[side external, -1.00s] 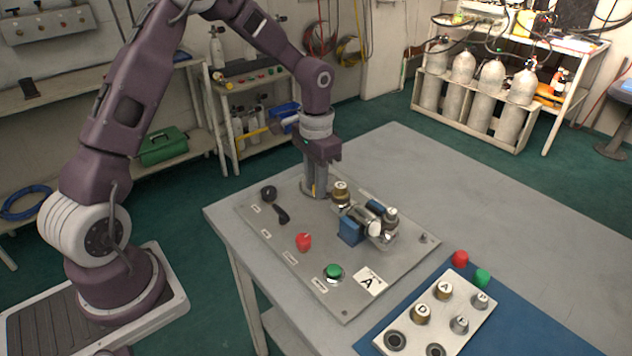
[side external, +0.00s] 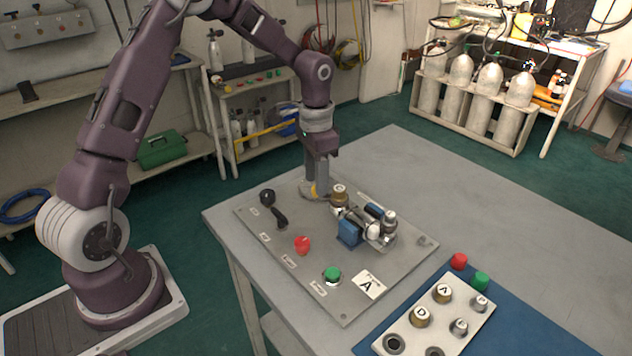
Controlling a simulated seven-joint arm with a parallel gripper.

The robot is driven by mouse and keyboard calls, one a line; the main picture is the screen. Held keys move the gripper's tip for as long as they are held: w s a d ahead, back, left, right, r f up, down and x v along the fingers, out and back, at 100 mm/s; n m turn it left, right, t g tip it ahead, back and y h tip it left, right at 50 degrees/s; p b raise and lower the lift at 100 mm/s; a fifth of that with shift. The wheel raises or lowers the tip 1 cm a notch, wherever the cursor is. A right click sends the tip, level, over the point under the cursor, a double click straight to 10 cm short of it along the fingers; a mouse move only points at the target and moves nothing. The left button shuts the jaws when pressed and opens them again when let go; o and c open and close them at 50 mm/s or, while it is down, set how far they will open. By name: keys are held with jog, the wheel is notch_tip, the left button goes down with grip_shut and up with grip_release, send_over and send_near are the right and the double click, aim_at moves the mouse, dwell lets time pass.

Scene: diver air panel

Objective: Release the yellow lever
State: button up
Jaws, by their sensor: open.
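The yellow lever (side external: 313,190) shows only as a small yellow patch at the back of the grey panel (side external: 330,297), low beside my gripper's fingers. Most of it is hidden by the fingers, so its angle cannot be read. My gripper (side external: 316,191) points down with open fingers at the lever, close to the panel surface. I cannot tell whether the fingers touch the lever or stand around it.
A brass cap marked C (side external: 339,193) and a blue block with cylinders (side external: 350,233) stand just right of my gripper. A black-handled lever (side external: 275,209), a red knob (side external: 302,245) and a green button (side external: 332,273) lie nearer.

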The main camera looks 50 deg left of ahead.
notch_tip(320, 180, up, 6)
jog(key=shift+f, duration=0.15)
jog(key=s+d+r+t+y, duration=0.1)
jog(key=s+d+r, duration=0.3)
jog(key=s+r, duration=0.35)
jog(key=s+d+r+n+t, duration=0.1)
jog(key=s+d+r+t, duration=0.1)
jog(key=s, duration=0.8)
jog(key=s+d+r+n+t+h, duration=0.1)
jog(key=s+d+r+n+t, duration=0.1)
jog(key=s, duration=0.7)
jog(key=shift+s+d+r+t, duration=0.3)
jog(key=shift+s+d, duration=0.1)
jog(key=shift+d, duration=0.05)
